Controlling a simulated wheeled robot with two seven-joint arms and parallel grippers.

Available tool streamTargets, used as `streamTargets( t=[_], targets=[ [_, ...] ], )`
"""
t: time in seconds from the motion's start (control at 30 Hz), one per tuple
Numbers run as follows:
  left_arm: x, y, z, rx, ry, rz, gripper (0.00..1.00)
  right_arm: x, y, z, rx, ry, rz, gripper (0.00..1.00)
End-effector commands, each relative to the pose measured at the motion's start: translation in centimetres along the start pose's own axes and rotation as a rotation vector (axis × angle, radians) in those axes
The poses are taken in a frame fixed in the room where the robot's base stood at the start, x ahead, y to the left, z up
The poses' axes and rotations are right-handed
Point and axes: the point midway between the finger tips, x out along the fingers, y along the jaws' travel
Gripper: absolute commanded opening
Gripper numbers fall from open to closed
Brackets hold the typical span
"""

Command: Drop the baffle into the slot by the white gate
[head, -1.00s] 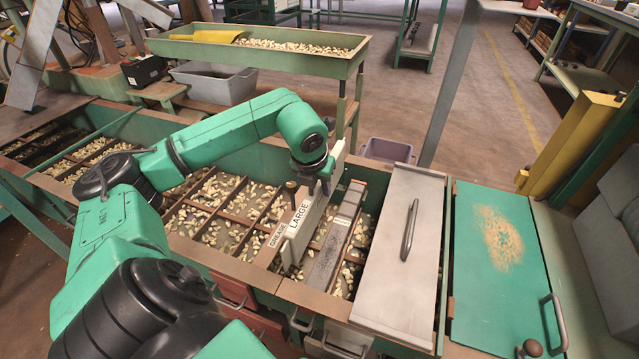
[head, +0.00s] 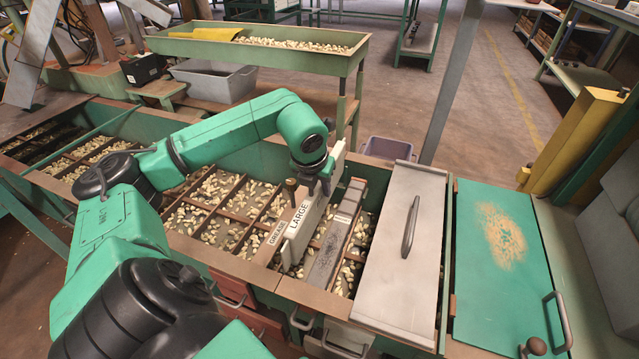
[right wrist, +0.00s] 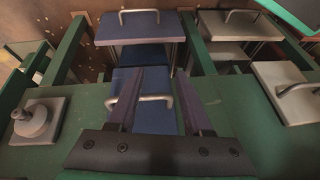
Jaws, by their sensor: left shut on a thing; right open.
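A pale upright panel labelled LARGE (head: 300,222) stands over the hopper of nuts; I take it to be the baffle. My left gripper (head: 319,186) is shut on the panel near its top edge. The panel's lower edge is at the nuts, and I cannot tell whether it sits in a slot. A strip with a smaller label (head: 271,247) lies just left of it, and a grey bar (head: 326,256) lies just right. I cannot tell which part is the white gate. My right gripper (right wrist: 158,72) is open and empty in the right wrist view.
A pale lid with a handle (head: 387,275) covers the hopper to the right, with a green lid (head: 497,290) beyond. A raised green trough (head: 300,62) stands behind. In the right wrist view, a blue drawer with a handle (right wrist: 143,27) is ahead of the fingers.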

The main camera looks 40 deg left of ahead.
Motion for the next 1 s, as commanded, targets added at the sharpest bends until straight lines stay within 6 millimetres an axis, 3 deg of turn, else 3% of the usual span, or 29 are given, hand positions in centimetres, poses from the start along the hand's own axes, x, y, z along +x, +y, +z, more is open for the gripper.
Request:
streamTargets(
  t=[1.0],
  targets=[
    [3.6,0.0,-1.3,0.000,-0.003,-0.001,0.00,2.9,0.4,1.4,0.000,0.000,0.000,0.50]
  ],
)
